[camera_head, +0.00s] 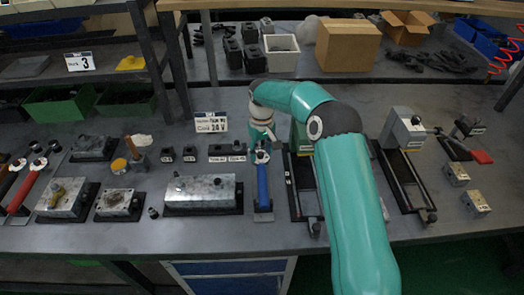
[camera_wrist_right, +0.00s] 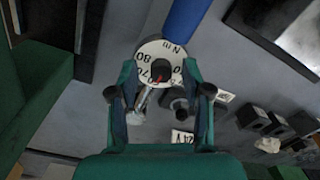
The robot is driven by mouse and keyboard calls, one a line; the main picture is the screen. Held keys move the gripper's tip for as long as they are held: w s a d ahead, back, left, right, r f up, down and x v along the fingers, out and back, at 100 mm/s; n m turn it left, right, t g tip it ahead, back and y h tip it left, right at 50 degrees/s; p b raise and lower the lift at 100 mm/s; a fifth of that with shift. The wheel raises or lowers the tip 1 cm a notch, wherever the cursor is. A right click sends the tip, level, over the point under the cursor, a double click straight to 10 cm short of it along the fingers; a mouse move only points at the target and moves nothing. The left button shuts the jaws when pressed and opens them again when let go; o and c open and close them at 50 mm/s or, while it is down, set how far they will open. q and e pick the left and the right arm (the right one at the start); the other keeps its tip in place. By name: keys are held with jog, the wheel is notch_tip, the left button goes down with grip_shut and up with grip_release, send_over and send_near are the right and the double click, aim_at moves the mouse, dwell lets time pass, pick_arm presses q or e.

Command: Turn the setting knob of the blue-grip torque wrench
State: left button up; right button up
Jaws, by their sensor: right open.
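The blue-grip torque wrench (camera_head: 263,187) lies lengthwise on the bench in a dark holder, left of my right arm. Its blue grip also shows at the top of the right wrist view (camera_wrist_right: 187,20). The setting knob (camera_wrist_right: 162,70) is at the grip's end, with a white numbered dial, a dark centre and a red mark. My right gripper (camera_head: 262,150) is over the wrench's far end in the head view. In the right wrist view its open fingers (camera_wrist_right: 160,82) stand on either side of the dial. I cannot tell if they touch it. My left gripper is not in view.
A metal valve block (camera_head: 200,190) stands left of the wrench. Black slide frames (camera_head: 303,190) lie to its right. A small sign (camera_head: 211,123) and small black blocks (camera_head: 190,153) are close by. Red-grip wrenches (camera_head: 28,186) lie far left. The bench's front strip is clear.

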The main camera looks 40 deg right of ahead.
aim_at(261, 153)
notch_tip(261, 153, up, 12)
dwell(0.5)
jog(key=shift+d+f, duration=0.1)
